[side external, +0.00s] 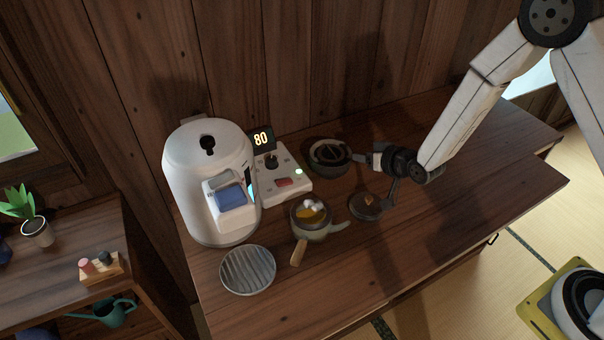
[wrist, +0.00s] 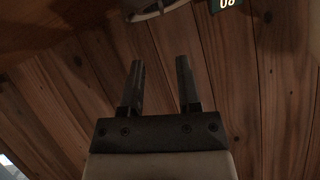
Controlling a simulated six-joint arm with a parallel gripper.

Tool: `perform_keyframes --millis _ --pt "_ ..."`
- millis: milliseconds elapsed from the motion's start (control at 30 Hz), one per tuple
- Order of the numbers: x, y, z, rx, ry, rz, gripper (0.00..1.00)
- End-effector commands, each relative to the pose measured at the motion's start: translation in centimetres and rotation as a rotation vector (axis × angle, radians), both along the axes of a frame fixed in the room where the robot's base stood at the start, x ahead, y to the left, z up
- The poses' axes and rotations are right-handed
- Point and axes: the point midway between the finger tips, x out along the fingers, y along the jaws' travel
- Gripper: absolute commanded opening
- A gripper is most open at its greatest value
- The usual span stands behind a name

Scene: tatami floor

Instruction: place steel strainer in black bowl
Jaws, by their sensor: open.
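The black bowl (side external: 316,165) stands at the back of the wooden counter, beside a white control box. What looks like the steel strainer (side external: 312,207) is a round rimmed piece with a tan wooden handle (side external: 298,252) pointing to the front. It seems to rest on a small grey-green pot, with yellow and white contents showing inside. My gripper (side external: 366,159) is just right of the black bowl, pointing left, and behind and right of the strainer. In the wrist view my gripper (wrist: 161,70) is open, with nothing between the fingers. Neither bowl nor strainer shows clearly there.
A white machine (side external: 192,160) and the control box (side external: 283,182) reading 80 stand left of the bowl. A dark round lid (side external: 366,206) lies below my gripper. A ridged round plate (side external: 248,271) lies at front left. The counter's right side is clear. A wooden wall stands behind.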

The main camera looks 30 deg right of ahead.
Motion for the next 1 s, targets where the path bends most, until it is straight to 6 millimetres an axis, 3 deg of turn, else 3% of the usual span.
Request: perform_keyframes --millis 167,367,800,1000 --pt "-1.7 -0.9 1.8 -0.044 0.101 -0.001 0.42" --pt "-5.4 -2.0 4.0 -0.104 0.270 0.010 0.42" --pt "-16.9 -3.9 7.9 -0.192 0.652 0.066 0.42" --pt "-21.0 -4.2 8.8 -0.205 0.769 0.094 0.42"
